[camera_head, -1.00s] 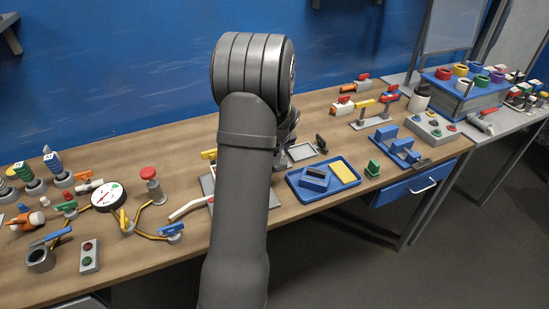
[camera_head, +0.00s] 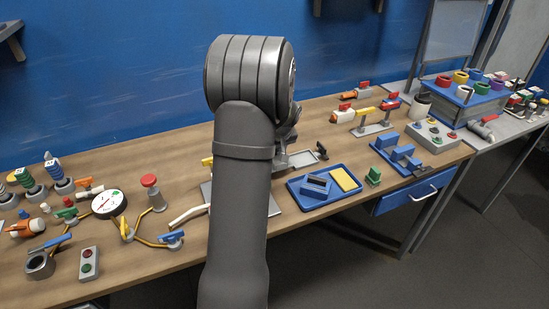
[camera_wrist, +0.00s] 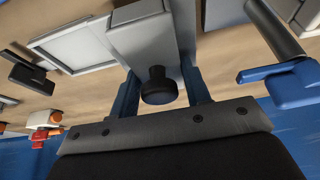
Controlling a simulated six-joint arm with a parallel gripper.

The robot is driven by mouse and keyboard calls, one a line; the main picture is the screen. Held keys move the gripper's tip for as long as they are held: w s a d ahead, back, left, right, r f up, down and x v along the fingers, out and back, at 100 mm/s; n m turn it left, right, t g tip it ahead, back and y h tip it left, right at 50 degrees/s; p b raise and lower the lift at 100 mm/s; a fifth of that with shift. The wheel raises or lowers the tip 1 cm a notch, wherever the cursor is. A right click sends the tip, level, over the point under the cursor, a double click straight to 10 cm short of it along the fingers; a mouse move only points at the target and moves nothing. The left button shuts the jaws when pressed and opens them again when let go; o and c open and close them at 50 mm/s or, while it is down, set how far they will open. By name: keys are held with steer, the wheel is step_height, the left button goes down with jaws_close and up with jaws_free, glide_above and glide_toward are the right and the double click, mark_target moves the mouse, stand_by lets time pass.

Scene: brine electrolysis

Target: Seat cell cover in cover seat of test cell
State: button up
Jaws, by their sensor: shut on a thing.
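In the wrist view my gripper (camera_wrist: 160,84) has its two blue fingers on either side of a grey piece with a round black knob, which I take to be the cell cover (camera_wrist: 158,72). The knob (camera_wrist: 159,92) stands between the fingers. A larger grey block (camera_wrist: 143,32) lies just beyond, and I cannot tell whether the cover touches it. The cover seat is not clearly visible.
A grey-rimmed shallow tray (camera_wrist: 42,44) and a black clamp-like piece (camera_wrist: 28,72) lie beside the block. A blue-handled part (camera_wrist: 280,84) is at right. In the head view a blue tray (camera_head: 300,199) holds a blue block and a yellow pad.

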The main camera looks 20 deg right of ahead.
steer(key=s+d+r, duration=0.6)
steer(key=s+r, duration=0.1)
steer(key=s, duration=0.3)
steer(key=s+a+r+m+g+h, duration=0.2)
steer(key=s+a+r+m, duration=0.2)
steer(key=a+m, duration=0.4)
steer(key=s+a+r+m+g+h, duration=0.2)
steer(key=s+a+r+m+h, duration=0.15)
steer(key=a+m, duration=0.5)
steer(key=shift+m+y, duration=0.55)
steer(key=shift+m, duration=0.2)
steer(key=w+a+f, duration=0.1)
steer(key=w, duration=0.1)
steer(key=w+a+f, duration=0.2)
steer(key=w, duration=0.1)
steer(key=w+a+f, duration=0.2)
steer(key=w, duration=0.1)
steer(key=shift+w+f, duration=0.1)
steer(key=shift+f, duration=2.2)
